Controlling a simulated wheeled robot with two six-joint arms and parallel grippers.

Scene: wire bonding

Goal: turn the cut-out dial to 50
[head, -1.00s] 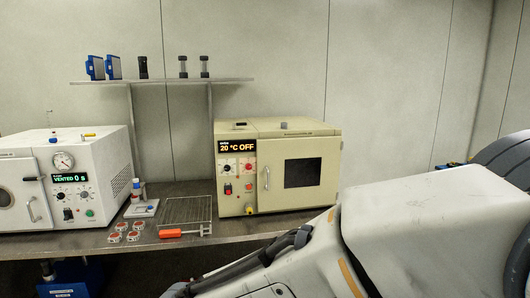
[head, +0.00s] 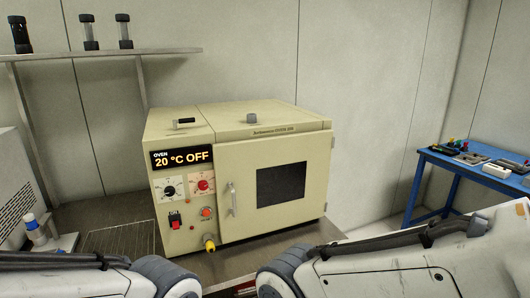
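Below the display are two dials on the front panel: a black-knobbed dial (head: 169,190) on the left and a red-knobbed dial (head: 204,185) on the right. Their lettering is too small to read, so I cannot tell for sure which is the cut-out dial or what either is set to. Links of both my arms cross the bottom of the head view, below and in front of the oven. Neither gripper shows.
Below the dials are a red switch (head: 175,220), a small orange-red knob (head: 207,212) and a yellow knob (head: 209,243) that sticks out. The oven door (head: 245,165) is shut, with a handle (head: 231,198) near the panel. A blue table (head: 431,157) with small items stands at right.

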